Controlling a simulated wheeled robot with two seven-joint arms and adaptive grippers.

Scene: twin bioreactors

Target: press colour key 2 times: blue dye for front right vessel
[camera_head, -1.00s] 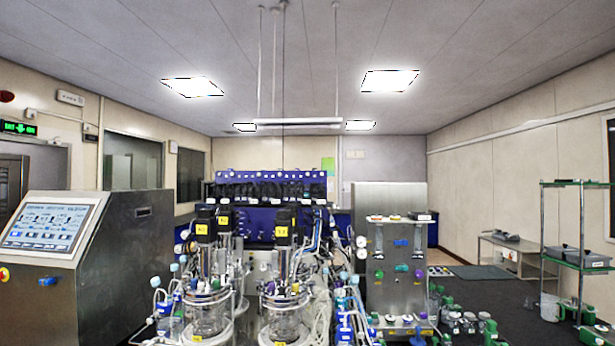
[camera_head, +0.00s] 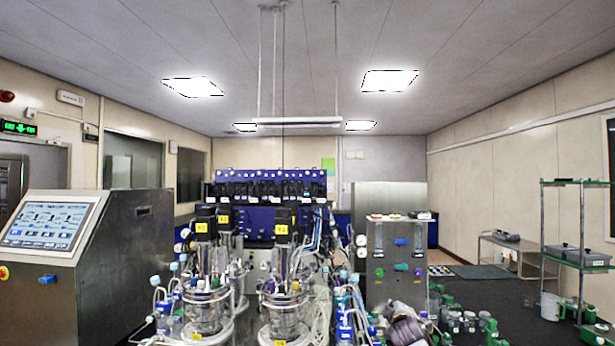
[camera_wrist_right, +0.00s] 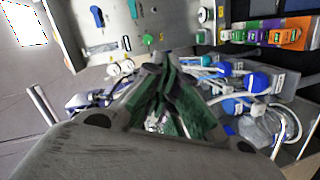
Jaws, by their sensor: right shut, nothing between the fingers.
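Two glass vessels with yellow-labelled motors stand at the front in the head view; the right one (camera_head: 283,312) is beside the left one (camera_head: 204,312). My right gripper (camera_head: 397,309) is low in front of the steel cabinet, right of the vessels. In the wrist view its fingers (camera_wrist_right: 157,62) are shut and empty, pointing toward the steel panel. A row of coloured blocks, green, purple and orange (camera_wrist_right: 290,35), shows at the upper right of the wrist view, apart from the fingertips. I cannot tell which part is the blue dye key. My left gripper is not in view.
The steel cabinet (camera_head: 378,240) carries blue, green and purple knobs. Blue-capped fittings and loose tubing (camera_wrist_right: 255,80) lie close right of my right gripper. A console with a touchscreen (camera_head: 48,225) stands at left. Green-capped bottles (camera_head: 470,322) and a shelf rack (camera_head: 578,255) are at right.

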